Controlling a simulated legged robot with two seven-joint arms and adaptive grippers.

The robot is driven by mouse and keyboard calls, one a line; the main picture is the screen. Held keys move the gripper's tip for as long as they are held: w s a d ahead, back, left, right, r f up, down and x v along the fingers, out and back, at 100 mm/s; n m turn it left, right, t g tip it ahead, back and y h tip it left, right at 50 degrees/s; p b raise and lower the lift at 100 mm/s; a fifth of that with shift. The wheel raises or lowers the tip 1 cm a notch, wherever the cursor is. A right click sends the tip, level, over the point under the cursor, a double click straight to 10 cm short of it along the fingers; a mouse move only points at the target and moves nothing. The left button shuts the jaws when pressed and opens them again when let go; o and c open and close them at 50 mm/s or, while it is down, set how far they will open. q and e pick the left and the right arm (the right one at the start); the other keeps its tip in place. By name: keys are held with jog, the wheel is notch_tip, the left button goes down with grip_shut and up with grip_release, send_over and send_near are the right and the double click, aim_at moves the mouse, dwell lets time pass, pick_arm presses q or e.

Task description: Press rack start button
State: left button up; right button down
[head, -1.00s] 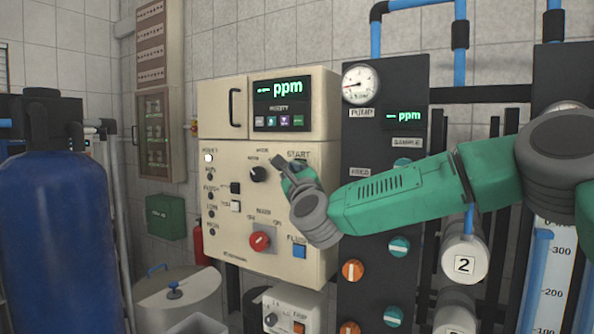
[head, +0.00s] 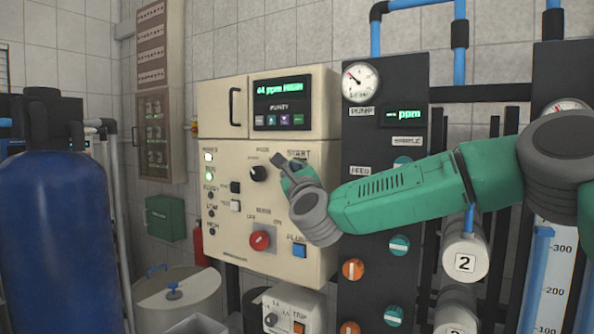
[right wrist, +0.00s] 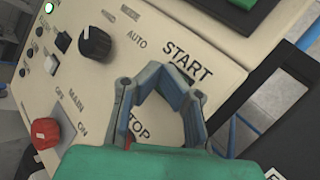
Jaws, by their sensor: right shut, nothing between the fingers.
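The cream control panel (head: 225,220) carries a START label (head: 299,154) at its upper right. The label also shows in the right wrist view (right wrist: 188,62), with a partly covered STOP label (right wrist: 138,128) below it. My right gripper (head: 281,164) is at the panel just left of and below START. In the right wrist view my right gripper (right wrist: 163,72) has its fingertips together, beside the START label, with nothing held. The start button itself is hidden behind the fingers, so contact cannot be seen. My left gripper is not in view.
The panel also has a black mode knob (head: 258,174), a red main switch (head: 260,240) and a blue flush button (head: 300,250). A lit display (head: 284,90) sits above. A dark valve board (head: 380,190) stands to the right, a blue tank (head: 60,240) to the left.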

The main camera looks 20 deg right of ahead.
jog(key=shift+s+a, duration=0.35)
jog(key=shift+a, duration=0.05)
jog(key=shift+s+a+b, duration=1.25)
jog(key=shift+s+a, duration=0.55)
